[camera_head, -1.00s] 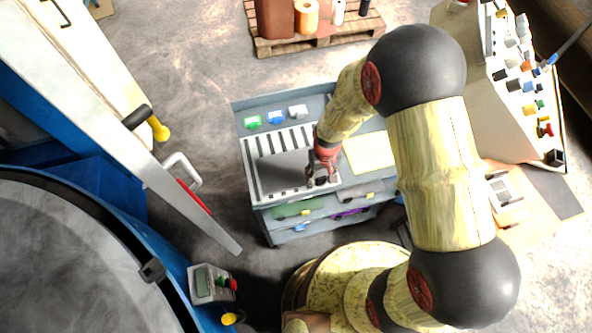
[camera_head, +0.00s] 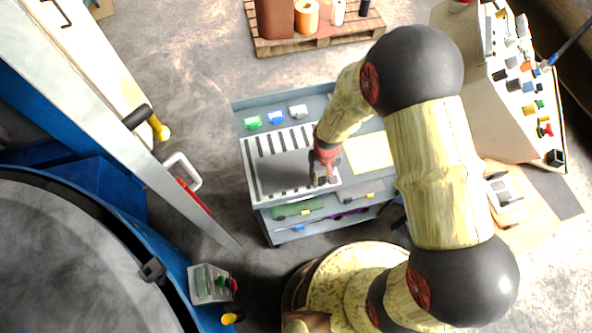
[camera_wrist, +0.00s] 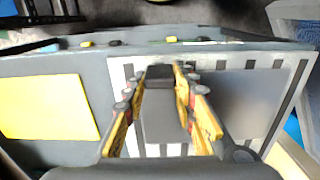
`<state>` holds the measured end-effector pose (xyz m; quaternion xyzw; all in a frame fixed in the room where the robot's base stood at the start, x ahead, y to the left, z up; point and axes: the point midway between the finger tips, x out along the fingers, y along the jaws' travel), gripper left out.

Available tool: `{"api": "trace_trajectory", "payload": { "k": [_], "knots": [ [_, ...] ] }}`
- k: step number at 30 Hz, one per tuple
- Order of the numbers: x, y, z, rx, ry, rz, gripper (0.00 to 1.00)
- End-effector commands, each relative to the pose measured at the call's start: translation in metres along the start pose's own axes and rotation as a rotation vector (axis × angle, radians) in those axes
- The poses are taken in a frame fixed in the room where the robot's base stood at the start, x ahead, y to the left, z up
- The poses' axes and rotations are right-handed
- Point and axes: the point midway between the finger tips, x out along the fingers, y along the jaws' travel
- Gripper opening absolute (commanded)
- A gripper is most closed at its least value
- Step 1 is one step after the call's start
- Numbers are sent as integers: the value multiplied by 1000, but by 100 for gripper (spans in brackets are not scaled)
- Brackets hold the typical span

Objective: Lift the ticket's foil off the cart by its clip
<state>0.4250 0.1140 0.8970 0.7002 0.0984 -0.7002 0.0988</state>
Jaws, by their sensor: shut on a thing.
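The cart (camera_head: 243,103) stands in the middle of the head view. A plain grey foil sheet (camera_head: 280,172) lies over the striped white rack on its top; the sheet also shows at right in the wrist view (camera_wrist: 240,100). My gripper (camera_head: 325,180) is over the front right of the rack, beside the sheet. In the wrist view its yellow fingers (camera_wrist: 164,76) are shut on a dark clip (camera_wrist: 160,75). The clip's join to the foil is hidden. A yellow sheet (camera_head: 370,152) lies right of the rack; I cannot tell whether it is the ticket.
A control panel (camera_head: 520,90) stands right, a blue machine (camera_head: 110,190) left. A pallet (camera_head: 310,40) is behind.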

Motion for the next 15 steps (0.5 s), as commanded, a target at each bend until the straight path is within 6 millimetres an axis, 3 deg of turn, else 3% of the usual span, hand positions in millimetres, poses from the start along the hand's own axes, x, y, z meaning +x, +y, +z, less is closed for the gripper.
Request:
{"api": "trace_trajectory", "payload": {
  "k": [3, 15],
  "knots": [
    [0, 0, 0, 0, 0, 0, 0],
    [-3, 0, -1, 0, 1, 0, 0]
  ]
}}
